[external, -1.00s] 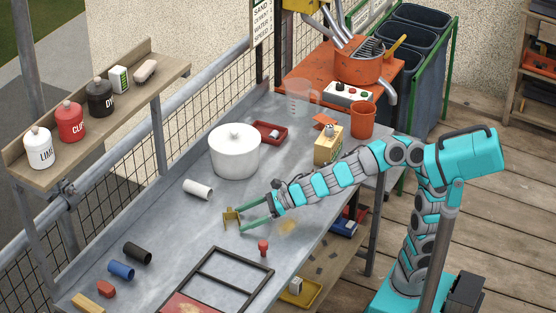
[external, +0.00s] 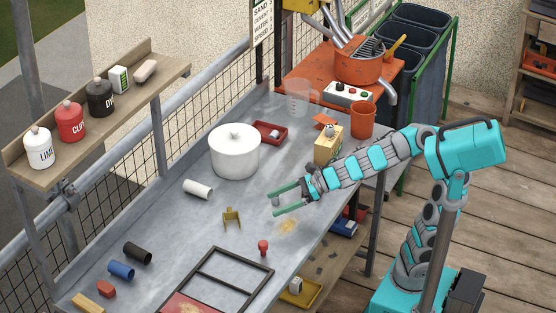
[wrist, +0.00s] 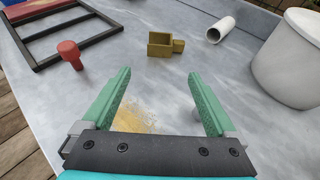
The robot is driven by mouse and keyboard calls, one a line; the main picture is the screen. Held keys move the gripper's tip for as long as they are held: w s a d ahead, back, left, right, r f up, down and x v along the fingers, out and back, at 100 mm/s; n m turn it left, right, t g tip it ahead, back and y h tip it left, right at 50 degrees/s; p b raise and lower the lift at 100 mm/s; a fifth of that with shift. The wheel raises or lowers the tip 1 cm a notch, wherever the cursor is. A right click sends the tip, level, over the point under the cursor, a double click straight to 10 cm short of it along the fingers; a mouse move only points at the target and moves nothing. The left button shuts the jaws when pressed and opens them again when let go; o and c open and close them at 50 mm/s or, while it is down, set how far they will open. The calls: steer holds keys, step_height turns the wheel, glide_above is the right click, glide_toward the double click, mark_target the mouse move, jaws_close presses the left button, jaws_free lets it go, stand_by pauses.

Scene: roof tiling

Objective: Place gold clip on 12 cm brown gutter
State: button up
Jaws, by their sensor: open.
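The gold clip (external: 232,217) stands on the grey metal table, left of my gripper (external: 277,204). In the wrist view the clip (wrist: 160,44) looks like a small open channel with a block at its right side, beyond my fingertips (wrist: 159,74). My gripper is open and empty, with its green fingers apart and pointing towards the clip without touching it. I cannot make out a brown gutter for certain in either view. A tan piece (external: 92,303) lies at the table's lower left, partly cut off by the picture edge.
A red knobbed piece (external: 263,247) and a dark frame (external: 232,254) lie nearer. Black (external: 137,253) and blue (external: 121,270) tubes lie left. Bare table surrounds the clip.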

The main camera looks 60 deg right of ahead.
steer(key=shift+s+d+r, duration=0.15)
steer(key=shift+s, duration=0.1)
steer(key=shift+c, duration=0.3)
steer(key=shift+s, duration=0.1)
steer(key=shift+c, duration=1.1)
steer(key=shift+d, duration=0.1)
